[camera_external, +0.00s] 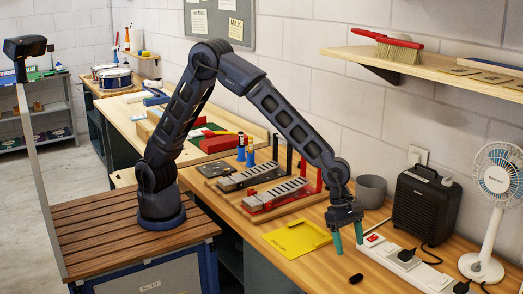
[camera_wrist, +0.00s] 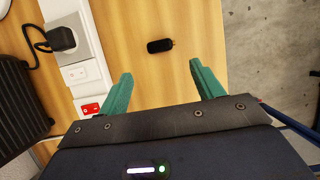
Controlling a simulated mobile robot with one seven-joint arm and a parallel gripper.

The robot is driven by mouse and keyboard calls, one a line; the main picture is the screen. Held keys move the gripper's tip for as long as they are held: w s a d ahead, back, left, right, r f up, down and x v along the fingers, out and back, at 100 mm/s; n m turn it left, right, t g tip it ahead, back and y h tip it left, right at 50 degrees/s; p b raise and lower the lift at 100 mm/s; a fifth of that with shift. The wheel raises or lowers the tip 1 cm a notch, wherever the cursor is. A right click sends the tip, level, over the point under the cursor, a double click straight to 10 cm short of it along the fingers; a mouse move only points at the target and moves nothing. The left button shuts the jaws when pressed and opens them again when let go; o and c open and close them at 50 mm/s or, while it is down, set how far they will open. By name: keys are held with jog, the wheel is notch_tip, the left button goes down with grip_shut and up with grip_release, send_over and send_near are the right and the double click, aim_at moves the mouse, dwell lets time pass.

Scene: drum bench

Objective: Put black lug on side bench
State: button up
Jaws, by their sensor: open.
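The black lug (camera_external: 356,278) is a small dark oblong piece lying on the wooden bench near its front edge. In the wrist view the lug (camera_wrist: 160,46) lies on bare wood, ahead of the fingertips and roughly centred between them. My gripper (camera_external: 347,240) has green fingers and points down above the bench, behind the lug in the external view. In the wrist view my gripper (camera_wrist: 158,70) is open with nothing between its fingers. I cannot tell which surface is the side bench; a second bench (camera_external: 128,119) runs along the wall at the back left.
A white power strip (camera_external: 400,262) with plugs lies right beside my gripper. A black case (camera_external: 425,208), a grey cup (camera_external: 371,190) and a fan (camera_external: 495,200) stand near the wall. The bench edge is close to the lug.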

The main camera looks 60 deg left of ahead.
jog(key=shift+v, duration=1.3)
jog(key=w+a+r+m, duration=0.1)
jog(key=w+a+r, duration=0.2)
jog(key=a, duration=0.2)
jog(key=w+a+r+m+t, duration=0.1)
jog(key=w+a+r, duration=0.2)
jog(key=a, duration=0.3)
jog(key=w+a+r+m, duration=0.1)
jog(key=w+a+r, duration=0.2)
jog(key=a+r, duration=0.15)
jog(key=w+a+r+m+t, duration=0.1)
jog(key=a+r+m, duration=0.2)
jog(key=a, duration=0.8)
jog(key=w+a+r+m, duration=0.2)
jog(key=a+r, duration=0.2)
jog(key=a, duration=0.7)
jog(key=s+a+r+m+t+y, duration=0.1)
jog(key=s+a+m, duration=0.15)
jog(key=a, duration=0.65)
jog(key=s+a+r+m+t+y, duration=0.15)
jog(key=s+a, duration=0.25)
jog(key=a, duration=0.5)
jog(key=s+a+f+m+y, duration=0.2)
jog(key=s+a+m, duration=0.4)
jog(key=s+a, duration=0.7)
jog(key=shift+a+f, duration=0.2)
jog(key=shift+a, duration=0.75)
